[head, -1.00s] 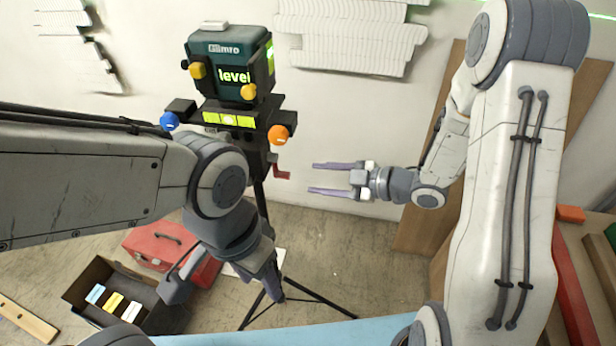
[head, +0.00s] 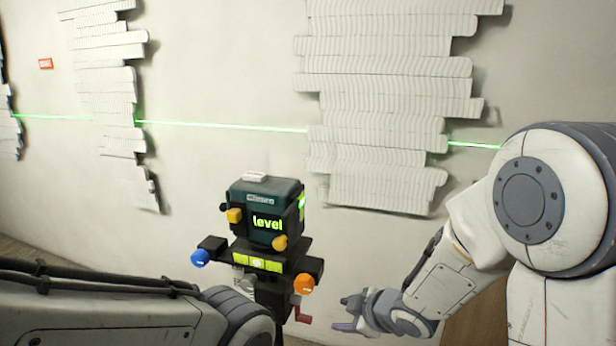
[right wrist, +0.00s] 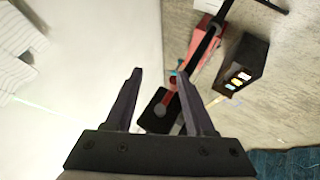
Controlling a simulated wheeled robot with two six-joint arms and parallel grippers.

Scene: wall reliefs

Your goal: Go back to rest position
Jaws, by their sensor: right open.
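The laser level (head: 265,213), a dark green and black box with a lit "level" screen, stands upright at the centre of the head view. Orange and blue knobs sit around its black mount (head: 262,262). My right gripper (head: 346,314) is open and empty, to the right of and below the level, apart from it in the head view. In the right wrist view its two fingers (right wrist: 160,74) are spread, with a black part and red crank (right wrist: 168,97) showing beyond them. My left arm crosses the lower left; its gripper is out of view.
White wall reliefs (head: 385,100) and a second stepped relief (head: 108,85) hang on the wall, crossed by a green laser line (head: 225,125). A small red sign (head: 46,63) is at left. The right wrist view shows a black bin (right wrist: 247,57) on the floor.

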